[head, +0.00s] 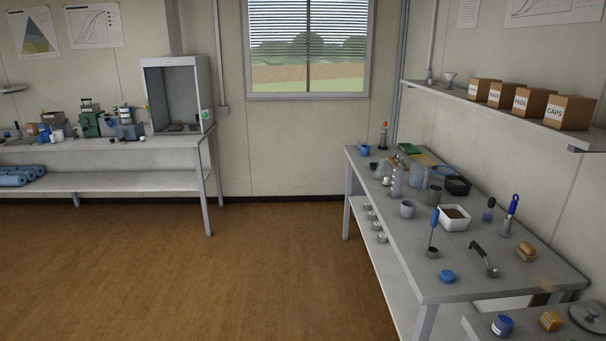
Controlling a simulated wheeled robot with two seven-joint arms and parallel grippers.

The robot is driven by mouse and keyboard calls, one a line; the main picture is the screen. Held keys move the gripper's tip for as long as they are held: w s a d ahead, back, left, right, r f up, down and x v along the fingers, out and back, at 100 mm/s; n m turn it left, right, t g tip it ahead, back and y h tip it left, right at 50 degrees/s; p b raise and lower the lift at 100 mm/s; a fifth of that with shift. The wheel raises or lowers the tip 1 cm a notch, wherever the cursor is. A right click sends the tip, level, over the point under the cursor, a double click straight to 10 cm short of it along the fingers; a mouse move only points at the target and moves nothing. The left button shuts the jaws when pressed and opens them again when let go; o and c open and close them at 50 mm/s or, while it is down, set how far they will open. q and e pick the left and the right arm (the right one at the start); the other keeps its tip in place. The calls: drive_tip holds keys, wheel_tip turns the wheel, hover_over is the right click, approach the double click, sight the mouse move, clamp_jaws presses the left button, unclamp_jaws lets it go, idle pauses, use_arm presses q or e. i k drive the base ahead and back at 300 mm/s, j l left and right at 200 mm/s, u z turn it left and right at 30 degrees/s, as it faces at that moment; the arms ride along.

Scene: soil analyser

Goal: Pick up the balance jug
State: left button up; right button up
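I cannot single out the balance jug by any label. Several small vessels stand on the right bench (455,287): a grey cup (407,209) near the middle of its left edge, a tall pale cylinder (396,183) behind it, a dark cup (434,195) to its right, and a small blue vessel (365,150) at the far end. Neither of my grippers is in view.
A white tub (443,222) of soil, a blue-handled tool (508,217) and a ladle (483,260) stand or lie on the right bench. Boxes line the wall shelf (455,95) above. Another bench (160,147) stands at the back left. The wooden floor (270,265) between is clear.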

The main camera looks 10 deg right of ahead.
sight(419, 172)
drive_tip(key=i+j, duration=0.1)
drive_tip(key=i, duration=0.85)
drive_tip(key=i+j+z, duration=0.1)
drive_tip(key=i, duration=0.8)
drive_tip(key=i+z, duration=0.25)
drive_tip(key=z, duration=0.15)
drive_tip(key=i+j+z, duration=0.1)
drive_tip(key=i+z, duration=0.15)
drive_tip(key=z, duration=0.15)
drive_tip(key=i+j+z, duration=0.15)
drive_tip(key=z, duration=0.25)
drive_tip(key=i+j+z, duration=0.25)
drive_tip(key=z, duration=0.15)
drive_tip(key=i+j+z, duration=0.25)
drive_tip(key=z, duration=0.15)
drive_tip(key=i+j+z, duration=0.2)
drive_tip(key=z, duration=0.2)
drive_tip(key=i+j+z, duration=0.15)
drive_tip(key=z, duration=0.2)
drive_tip(key=i+j+z, duration=0.1)
drive_tip(key=j+z, duration=0.3)
drive_tip(key=i+j+z, duration=0.1)
drive_tip(key=j+z, duration=0.25)
